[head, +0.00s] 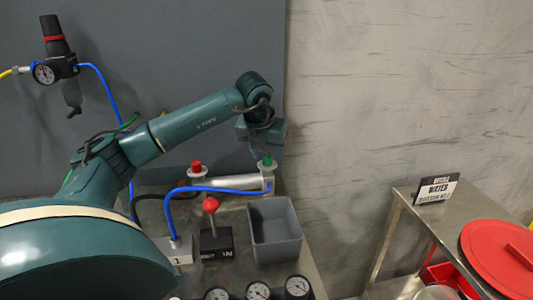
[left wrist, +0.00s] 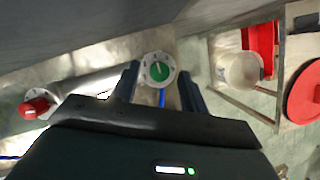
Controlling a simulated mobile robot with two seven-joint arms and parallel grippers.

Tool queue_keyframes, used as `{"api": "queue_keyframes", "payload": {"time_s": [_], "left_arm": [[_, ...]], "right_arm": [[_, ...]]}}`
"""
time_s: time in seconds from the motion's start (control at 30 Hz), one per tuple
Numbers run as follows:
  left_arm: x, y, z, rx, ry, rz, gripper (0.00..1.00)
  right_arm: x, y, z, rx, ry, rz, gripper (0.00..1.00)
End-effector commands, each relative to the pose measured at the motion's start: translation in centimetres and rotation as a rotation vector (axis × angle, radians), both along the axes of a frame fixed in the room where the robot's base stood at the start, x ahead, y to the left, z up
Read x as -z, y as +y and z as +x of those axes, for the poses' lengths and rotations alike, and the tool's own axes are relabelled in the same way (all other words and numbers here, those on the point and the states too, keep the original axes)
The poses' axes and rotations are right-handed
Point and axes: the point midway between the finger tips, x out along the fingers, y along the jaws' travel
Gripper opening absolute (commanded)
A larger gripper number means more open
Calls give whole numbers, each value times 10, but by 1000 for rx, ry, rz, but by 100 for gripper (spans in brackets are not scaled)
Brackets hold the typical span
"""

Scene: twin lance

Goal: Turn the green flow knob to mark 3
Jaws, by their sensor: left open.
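The green flow knob (head: 267,161) stands on the right end of a silver cylinder (head: 232,182) on the bench. In the left wrist view, the green knob (left wrist: 159,71) sits on a round white dial. A pale line shows on the knob, but the dial marks are too small to read. My left gripper (head: 265,148) is just above the knob and partly in front of it in the head view. In the left wrist view, its open fingers (left wrist: 158,78) stand either side of the dial, apparently without touching it. My right gripper is not in view.
A red knob (head: 196,168) stands on the cylinder's left end. A blue hose (head: 205,189) loops in front. A grey bin (head: 274,230), a red-topped lever (head: 211,205) and several gauges are nearer. A cart (head: 400,200) with a red lid (head: 500,257) stands right.

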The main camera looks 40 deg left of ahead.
Motion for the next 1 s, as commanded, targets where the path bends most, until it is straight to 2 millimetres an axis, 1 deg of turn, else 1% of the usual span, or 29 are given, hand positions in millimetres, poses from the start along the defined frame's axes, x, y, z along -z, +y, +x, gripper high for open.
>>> {"api": "queue_keyframes", "payload": {"time_s": [0.4, 0.53, 0.7, 1.0], "left_arm": [[-82, -13, -30, 1, -6, 1, 44], [-101, -16, -38, 0, -5, 0, 44], [-113, -18, -43, 0, -2, 1, 44], [-115, -18, -44, 0, -2, 1, 44]], "right_arm": [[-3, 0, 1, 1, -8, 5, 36], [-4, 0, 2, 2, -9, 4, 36], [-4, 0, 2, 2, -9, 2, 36], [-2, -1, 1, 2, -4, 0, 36]]}}
